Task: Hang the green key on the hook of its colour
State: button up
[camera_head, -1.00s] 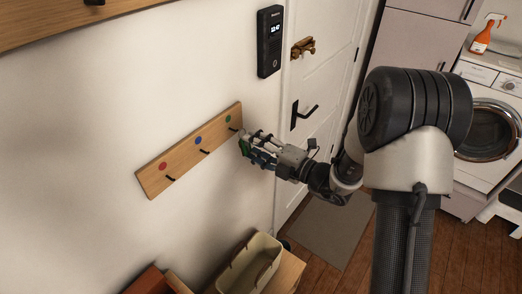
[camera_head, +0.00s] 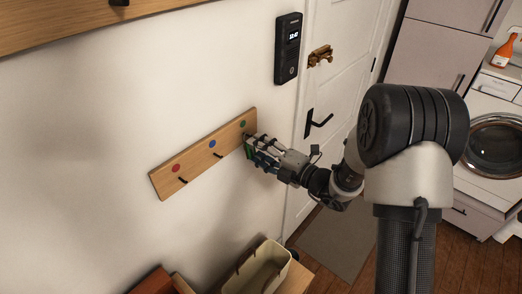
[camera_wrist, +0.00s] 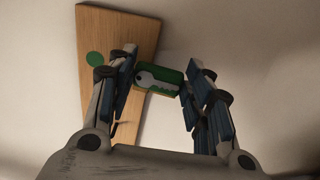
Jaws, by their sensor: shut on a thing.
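My gripper (camera_head: 253,149) is at the right end of the wooden hook board (camera_head: 198,161), just below the green dot (camera_head: 243,124). It is shut on the green key (camera_wrist: 158,78), a green tag with a grey key shape on it, held between the fingertips. In the head view the key is a small green patch (camera_head: 249,153) by the fingertips. In the wrist view the board (camera_wrist: 122,25) and green dot (camera_wrist: 95,58) lie left of the key. The hook under the green dot is mostly hidden by the fingers; I cannot tell whether the key touches it.
The board also has a red dot (camera_head: 175,168) and a blue dot (camera_head: 213,143) with empty dark hooks. A black wall panel (camera_head: 288,48) hangs above. The door handle (camera_head: 318,123) is to the right. A beige basket (camera_head: 262,269) stands below.

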dwell(0.3)
jog(key=o, duration=1.3)
jog(key=f+v, duration=0.1)
jog(key=v, duration=1.1)
jog(key=s+a+r+n+g+h+b, duration=0.1)
jog(key=s+a+r+n+g, duration=0.15)
jog(key=s+n, duration=0.5)
jog(key=s+a+r+n+g+h, duration=0.1)
jog(key=s+a+n+g, duration=0.1)
jog(key=s+n+g, duration=0.35)
jog(key=s+a+r+n+g+h+b, duration=0.1)
jog(key=s+a+r+n+g, duration=0.1)
jog(key=s+n, duration=0.7)
jog(key=s+d+n+t+h, duration=0.1)
jog(key=d+n+h, duration=0.2)
jog(key=n, duration=0.4)
jog(key=s+d+n+t+h+b, duration=0.1)
jog(key=s+d+n+h, duration=0.1)
jog(key=d+n+h, duration=0.2)
jog(key=s+d+n+t+h+b, duration=0.1)
jog(key=s+d+n+t+h, duration=0.1)
jog(key=d+n, duration=0.5)
jog(key=shift+s+d+r+n+h, duration=0.1)
jog(key=shift+n+h, duration=0.3)
jog(key=shift+n, duration=0.5)
jog(key=shift+d+r+n+h, duration=0.15)
jog(key=shift+n+h, duration=0.25)
jog(key=shift+n, duration=0.5)
